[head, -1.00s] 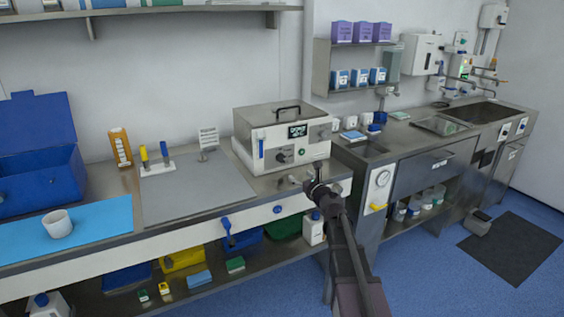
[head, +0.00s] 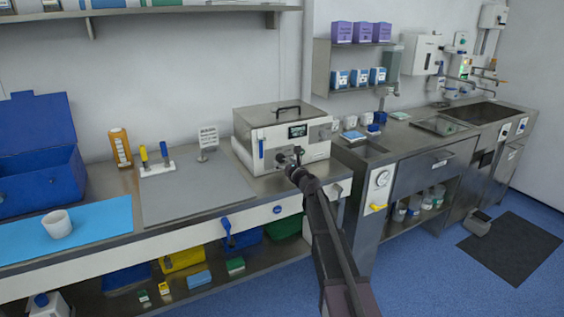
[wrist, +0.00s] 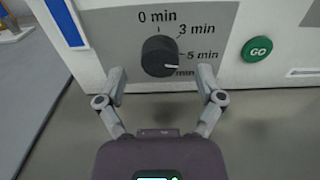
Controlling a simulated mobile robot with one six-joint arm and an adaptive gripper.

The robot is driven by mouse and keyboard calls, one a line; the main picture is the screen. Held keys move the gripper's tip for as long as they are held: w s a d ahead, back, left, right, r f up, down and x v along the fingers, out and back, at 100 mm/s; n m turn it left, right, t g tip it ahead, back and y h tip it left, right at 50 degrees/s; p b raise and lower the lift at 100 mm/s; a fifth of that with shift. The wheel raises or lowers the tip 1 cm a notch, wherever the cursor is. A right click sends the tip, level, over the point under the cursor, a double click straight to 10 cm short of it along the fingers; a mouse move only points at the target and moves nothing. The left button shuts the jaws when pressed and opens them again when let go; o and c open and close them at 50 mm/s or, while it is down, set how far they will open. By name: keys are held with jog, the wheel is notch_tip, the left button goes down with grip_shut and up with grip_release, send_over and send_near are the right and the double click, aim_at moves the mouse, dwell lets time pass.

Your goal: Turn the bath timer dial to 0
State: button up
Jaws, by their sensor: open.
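The bath timer dial (wrist: 160,55) is a round black knob on the bath's pale front panel, with a light mark on its lower right side. Labels read 0 min above it, 3 min at upper right and 5 min at right; a lower right label is partly covered. My gripper (wrist: 161,77) is open, one finger on each side and slightly below the dial, with gaps between them and the knob. In the head view my gripper (head: 297,158) is in front of the bath (head: 270,133) and hides the dial area.
A green GO button (wrist: 258,49) is right of the dial. A blue strip (wrist: 66,22) is to its left. A grey mat (head: 195,190) and a small sign (head: 208,140) are left of the bath. A sink counter (head: 400,150) stands to the right.

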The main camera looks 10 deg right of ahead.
jog(key=shift+w+a, duration=0.25)
jog(key=shift+w, duration=0.45)
jog(key=c, duration=1.2)
jog(key=shift+o, duration=0.2)
jog(key=shift+a, duration=0.15)
